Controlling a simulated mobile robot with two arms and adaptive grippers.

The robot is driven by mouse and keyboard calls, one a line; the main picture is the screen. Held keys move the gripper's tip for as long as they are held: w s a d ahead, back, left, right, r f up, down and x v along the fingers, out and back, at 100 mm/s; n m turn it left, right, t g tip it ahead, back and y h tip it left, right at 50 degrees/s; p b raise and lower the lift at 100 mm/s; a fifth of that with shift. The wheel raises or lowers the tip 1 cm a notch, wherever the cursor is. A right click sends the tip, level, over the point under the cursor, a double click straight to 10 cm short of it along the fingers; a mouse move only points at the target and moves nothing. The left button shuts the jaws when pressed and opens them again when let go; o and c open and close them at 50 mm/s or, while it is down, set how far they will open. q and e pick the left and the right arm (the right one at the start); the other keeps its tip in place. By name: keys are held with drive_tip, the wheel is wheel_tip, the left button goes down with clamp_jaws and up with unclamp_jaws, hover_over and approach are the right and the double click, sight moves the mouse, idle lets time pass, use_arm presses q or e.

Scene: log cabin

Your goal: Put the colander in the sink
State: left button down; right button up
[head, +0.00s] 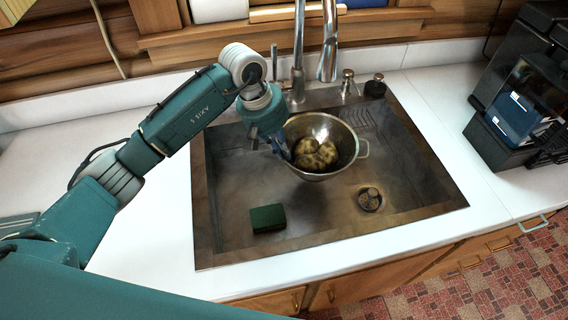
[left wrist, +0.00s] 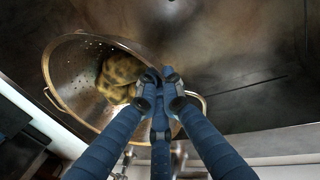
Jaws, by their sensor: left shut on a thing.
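The metal colander (head: 345,138) is inside the outline of the brown sink (head: 225,212), at its back middle in the head view. It has a loop handle on its right side and holds several potatoes (head: 316,156). My left gripper (head: 284,149) is shut on the colander's left rim. In the left wrist view the fingers (left wrist: 161,84) close at the edge of the perforated colander (left wrist: 72,80), next to its handle. I cannot tell whether its bottom touches the sink floor. My right gripper is not in view.
A green sponge (head: 268,218) lies on the sink floor at the front left, and the drain (head: 370,198) is at the right. The faucet (head: 298,75) rises behind the colander. Soap dispensers (head: 348,83) stand beside it. A black coffee machine (head: 520,100) stands at the right.

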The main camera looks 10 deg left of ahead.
use_arm(q)
wheel_tip(320, 180, down, 2)
drive_tip(key=shift+f, duration=0.25)
wheel_tip(320, 180, down, 5)
drive_tip(key=shift+f+p, duration=0.1)
drive_tip(key=shift+p, duration=0.7)
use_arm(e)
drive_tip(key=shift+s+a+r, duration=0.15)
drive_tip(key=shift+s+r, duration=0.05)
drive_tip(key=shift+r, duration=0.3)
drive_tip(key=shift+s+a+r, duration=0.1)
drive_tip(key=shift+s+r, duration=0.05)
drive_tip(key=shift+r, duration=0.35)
use_arm(q)
drive_tip(key=shift+f+b, duration=0.15)
drive_tip(key=shift+b, duration=0.15)
drive_tip(key=c, duration=1.9)
unclamp_jaws()
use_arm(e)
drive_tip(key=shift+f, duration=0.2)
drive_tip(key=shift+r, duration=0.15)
